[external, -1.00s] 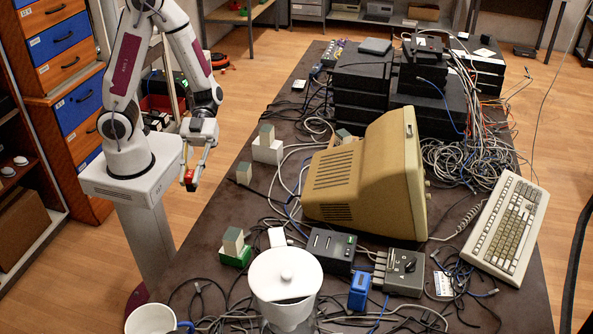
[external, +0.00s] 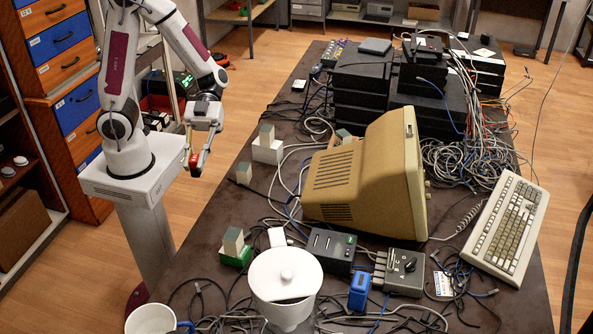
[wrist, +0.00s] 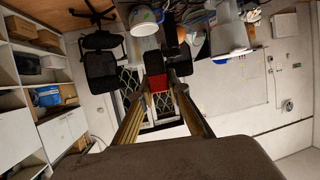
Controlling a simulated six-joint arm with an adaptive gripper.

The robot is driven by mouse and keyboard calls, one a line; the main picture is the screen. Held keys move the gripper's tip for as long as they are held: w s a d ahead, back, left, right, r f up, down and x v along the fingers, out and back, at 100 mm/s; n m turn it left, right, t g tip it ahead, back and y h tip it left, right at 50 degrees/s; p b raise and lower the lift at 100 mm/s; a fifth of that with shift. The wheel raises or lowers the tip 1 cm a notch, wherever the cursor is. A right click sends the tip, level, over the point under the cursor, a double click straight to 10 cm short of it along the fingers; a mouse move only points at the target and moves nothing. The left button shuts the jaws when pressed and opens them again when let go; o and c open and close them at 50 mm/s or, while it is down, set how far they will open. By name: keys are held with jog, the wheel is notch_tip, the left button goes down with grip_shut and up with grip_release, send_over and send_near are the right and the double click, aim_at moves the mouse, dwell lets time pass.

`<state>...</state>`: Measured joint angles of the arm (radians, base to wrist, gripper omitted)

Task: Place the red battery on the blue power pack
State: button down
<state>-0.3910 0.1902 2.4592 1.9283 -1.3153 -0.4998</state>
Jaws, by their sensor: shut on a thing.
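The red battery (external: 194,161) is held at the tip of my gripper (external: 197,158), in the air left of the dark table's edge and just beside my base. In the wrist view the battery (wrist: 159,84) shows as a small red block between the two finger ends of my gripper (wrist: 158,75). The blue power pack (external: 359,291) stands upright on the front part of the table, right of the white lidded jar and far from my gripper. I cannot make out the power pack in the wrist view.
A white lidded jar (external: 286,283), a dark box (external: 327,250) and a grey switch box (external: 399,270) surround the power pack, with loose cables between them. A beige monitor (external: 365,180) stands mid-table. Small blocks (external: 235,243) stand along the left side.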

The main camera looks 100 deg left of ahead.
jog(key=w+a, duration=0.2)
jog(key=w, duration=1.1)
jog(key=n+t, duration=0.2)
send_over(361, 279)
jog(key=shift+y, duration=0.3)
jog(key=shift+f, duration=2.45)
jog(key=shift+f, duration=0.15)
jog(key=shift+f, duration=3)
jog(key=shift+f, duration=1.85)
jog(key=shift+f, duration=0.15)
